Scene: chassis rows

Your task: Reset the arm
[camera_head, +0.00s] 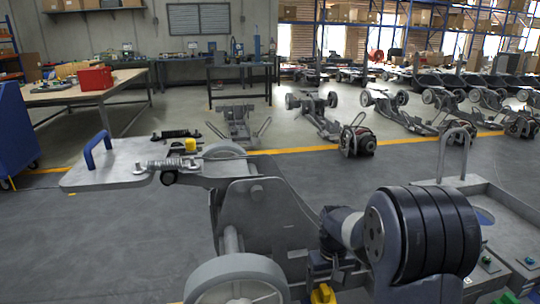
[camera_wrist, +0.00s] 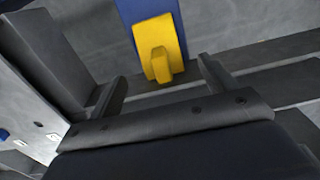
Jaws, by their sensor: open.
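My gripper (camera_wrist: 162,74) is open in the wrist view, its two dark fingers spread apart with nothing held between them. A yellow block-shaped part (camera_wrist: 165,48) on a blue strip (camera_wrist: 137,12) shows beyond the fingers; I cannot tell how far off it is. In the head view my arm (camera_head: 425,235) fills the lower right as a large dark ribbed cylinder with a grey end. The gripper's fingers cannot be made out there. A small yellow part (camera_head: 322,293) shows low beside the arm.
A grey chassis with a flat plate (camera_head: 115,165), blue handle (camera_head: 98,150) and wheel (camera_head: 238,280) stands close, left of my arm. A grey tray (camera_head: 510,215) is at the right. More chassis (camera_head: 320,118) stand in rows behind. The floor at left is clear, before a workbench (camera_head: 85,95).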

